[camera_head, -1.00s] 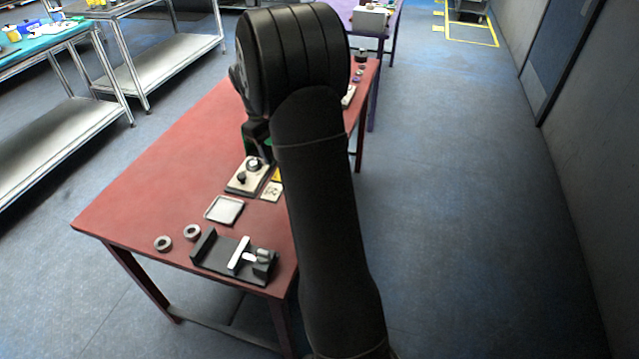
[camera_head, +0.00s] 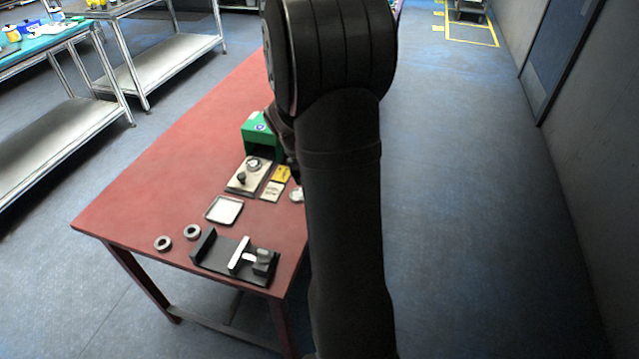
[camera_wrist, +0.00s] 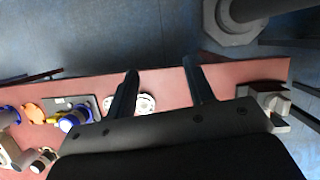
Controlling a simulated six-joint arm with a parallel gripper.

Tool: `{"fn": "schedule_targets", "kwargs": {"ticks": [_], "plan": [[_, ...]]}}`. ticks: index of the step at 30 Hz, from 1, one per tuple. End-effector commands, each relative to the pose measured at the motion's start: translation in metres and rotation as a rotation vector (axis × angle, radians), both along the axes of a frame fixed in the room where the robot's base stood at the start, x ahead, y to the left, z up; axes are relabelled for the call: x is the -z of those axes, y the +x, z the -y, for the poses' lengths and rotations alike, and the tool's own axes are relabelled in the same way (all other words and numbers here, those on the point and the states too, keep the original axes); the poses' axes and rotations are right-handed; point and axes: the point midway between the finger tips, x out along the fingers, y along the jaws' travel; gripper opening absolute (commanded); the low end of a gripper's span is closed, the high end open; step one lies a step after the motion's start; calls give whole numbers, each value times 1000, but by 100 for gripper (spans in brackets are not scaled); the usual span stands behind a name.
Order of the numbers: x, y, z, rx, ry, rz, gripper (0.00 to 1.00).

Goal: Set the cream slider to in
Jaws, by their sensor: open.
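I cannot say for sure which thing is the cream slider. In the head view, a cream plate with dark knobs (camera_head: 248,179) lies on the red table, and a small cream tile (camera_head: 271,191) with a dark mark lies to its right. My gripper is hidden behind my arm in the head view. In the wrist view my gripper (camera_wrist: 158,78) is open and empty, its two dark fingers apart above the table. A white round part (camera_wrist: 146,104) shows beyond and between the fingers. No slider is recognisable in the wrist view.
A green box (camera_head: 259,140) stands behind the plate, with a yellow tile (camera_head: 281,174) in front. A grey-rimmed tray (camera_head: 224,210), metal rings (camera_head: 192,232) and a black vise-like fixture (camera_head: 235,262) are nearer. A grey block (camera_wrist: 266,98) is at the wrist view's right. The table's left side is clear.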

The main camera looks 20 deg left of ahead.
Motion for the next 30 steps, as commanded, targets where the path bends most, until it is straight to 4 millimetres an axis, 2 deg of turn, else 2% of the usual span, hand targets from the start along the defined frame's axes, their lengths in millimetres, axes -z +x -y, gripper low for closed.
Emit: {"fn": "schedule_targets", "kwargs": {"ticks": [8, 11, 14, 19, 24, 27, 30], "plan": [[0, 0, 0, 1, 0, 1, 48], [-3, 6, -11, 32, 15, 14, 48], [-12, 19, -40, 130, 57, 48, 48], [-39, 45, -123, 412, 182, 109, 48], [-69, 55, -203, 676, 295, 120, 48], [-83, 56, -236, 785, 338, 111, 48], [-92, 55, -255, 852, 361, 101, 48]]}}
